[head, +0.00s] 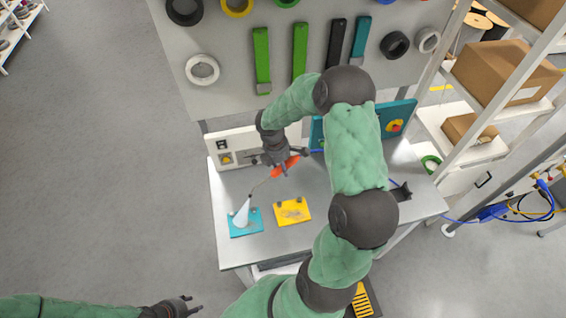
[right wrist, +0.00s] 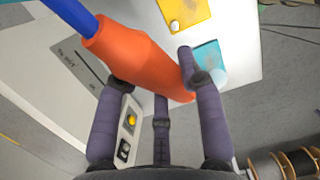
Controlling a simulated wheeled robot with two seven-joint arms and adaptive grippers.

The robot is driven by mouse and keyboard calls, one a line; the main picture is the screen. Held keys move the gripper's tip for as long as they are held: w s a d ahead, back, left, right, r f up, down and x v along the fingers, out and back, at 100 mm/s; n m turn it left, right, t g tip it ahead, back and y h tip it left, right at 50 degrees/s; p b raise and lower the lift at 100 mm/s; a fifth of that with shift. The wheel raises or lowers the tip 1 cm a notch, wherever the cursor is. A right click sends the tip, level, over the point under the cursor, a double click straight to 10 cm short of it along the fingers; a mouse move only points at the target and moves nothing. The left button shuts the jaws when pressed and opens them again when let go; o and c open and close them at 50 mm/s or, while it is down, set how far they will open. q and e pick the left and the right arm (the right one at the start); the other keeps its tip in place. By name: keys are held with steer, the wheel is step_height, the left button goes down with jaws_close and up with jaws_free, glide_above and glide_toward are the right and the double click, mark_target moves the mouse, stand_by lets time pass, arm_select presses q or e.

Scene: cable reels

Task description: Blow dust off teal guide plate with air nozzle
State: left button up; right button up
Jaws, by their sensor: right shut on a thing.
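The air nozzle (head: 286,166) is orange, with a thin grey tube pointing down-left. My right gripper (head: 281,162) is shut on its body and holds it above the table. In the right wrist view the orange nozzle (right wrist: 137,62) lies across the fingers, with a blue hose at its end. The teal guide plate (head: 252,224) lies at the table's front left. A pale white cone of air spreads from the tube tip down onto this plate. The plate (right wrist: 207,55) is partly hidden by a finger in the right wrist view. My left gripper (head: 190,305) is open and empty, off the table.
A yellow plate (head: 292,211) lies just right of the teal one on the grey table (head: 232,254). A white control box (head: 229,152) and a teal panel (head: 401,111) stand at the back. A pegboard with reels rises behind; shelves with boxes (head: 506,72) stand right.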

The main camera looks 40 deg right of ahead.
arm_select(q)
steer(key=shift+f+b, duration=1.75)
steer(key=shift+f, duration=0.25)
arm_select(e)
steer(key=shift+a+f, duration=0.5)
steer(key=shift+f, duration=0.35)
steer(key=shift+a+f, duration=0.55)
steer(key=shift+f, duration=0.3)
steer(key=shift+a+f, duration=0.5)
steer(key=shift+f, duration=0.35)
steer(key=shift+r, duration=0.1)
